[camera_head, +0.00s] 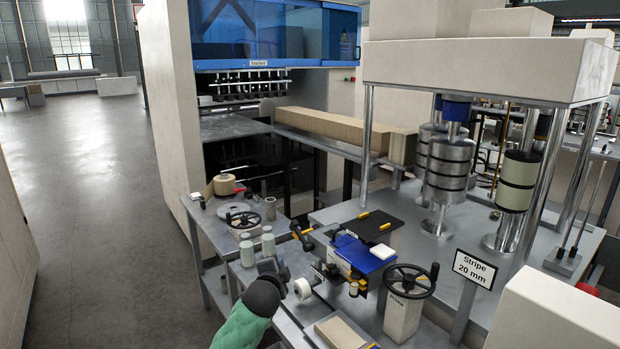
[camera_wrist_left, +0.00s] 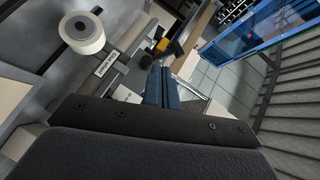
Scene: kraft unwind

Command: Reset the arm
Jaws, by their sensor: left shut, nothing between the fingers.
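My left arm, green with a black wrist, reaches up from the bottom in the head view. Its dark gripper (camera_head: 277,268) is over the front of the metal workbench (camera_head: 222,232), left of a white roll (camera_head: 303,289). In the left wrist view the gripper's fingers (camera_wrist_left: 163,88) are together with nothing between them. A yellow and black handle (camera_wrist_left: 160,45) shows beyond the fingertips. I cannot tell whether the gripper touches anything. My right gripper shows in neither view.
A handwheel on a white post (camera_head: 403,317), a blue tray (camera_head: 365,255) and a "Stripe 20 mm" sign (camera_head: 475,268) stand right of the gripper. Grey bobbins (camera_head: 247,253) and a tan tape roll (camera_head: 225,184) stand behind it. Open floor (camera_head: 80,200) lies left.

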